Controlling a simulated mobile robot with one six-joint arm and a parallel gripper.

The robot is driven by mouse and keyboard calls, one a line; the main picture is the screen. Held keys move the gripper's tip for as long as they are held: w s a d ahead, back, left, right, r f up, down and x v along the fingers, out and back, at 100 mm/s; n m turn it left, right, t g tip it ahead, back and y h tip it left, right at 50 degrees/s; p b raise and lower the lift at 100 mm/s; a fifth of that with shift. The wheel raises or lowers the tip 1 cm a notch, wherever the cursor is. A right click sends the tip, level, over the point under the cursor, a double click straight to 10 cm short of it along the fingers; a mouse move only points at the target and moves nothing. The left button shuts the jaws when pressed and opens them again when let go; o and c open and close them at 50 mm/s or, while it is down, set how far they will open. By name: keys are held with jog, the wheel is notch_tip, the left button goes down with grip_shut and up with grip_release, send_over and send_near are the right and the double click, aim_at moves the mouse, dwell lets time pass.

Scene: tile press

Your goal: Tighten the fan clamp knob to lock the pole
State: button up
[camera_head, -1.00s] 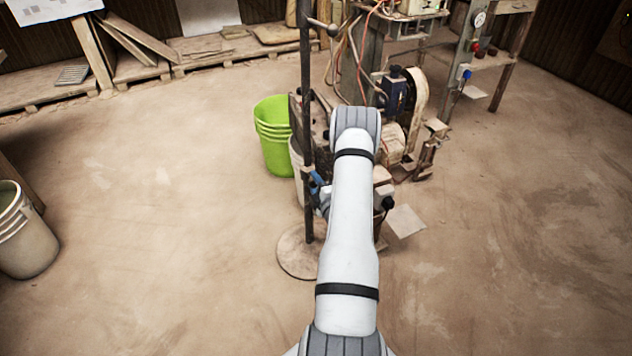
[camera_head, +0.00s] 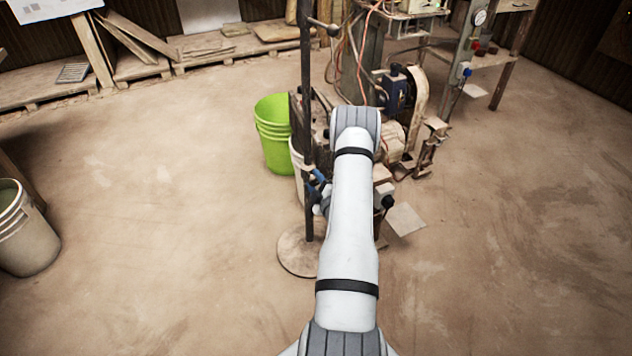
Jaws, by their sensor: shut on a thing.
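The dark fan pole (camera_head: 307,110) stands upright left of my arm, on a round flat base (camera_head: 296,254) on the floor. My gripper (camera_head: 316,184) is at the pole's right side, at about mid-height, partly behind my arm. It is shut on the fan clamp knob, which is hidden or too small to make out. Blue parts show there, close against the pole. The fan head is not in view.
A green bucket (camera_head: 272,130) stands just behind the pole. The tile press machinery (camera_head: 405,110) is behind and right of my arm. A grey bucket (camera_head: 24,235) is at the far left.

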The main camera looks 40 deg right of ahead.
jog(key=o, duration=1)
jog(key=p+v, duration=0.1)
jog(key=v, duration=0.7)
jog(key=shift+w+d, duration=0.1)
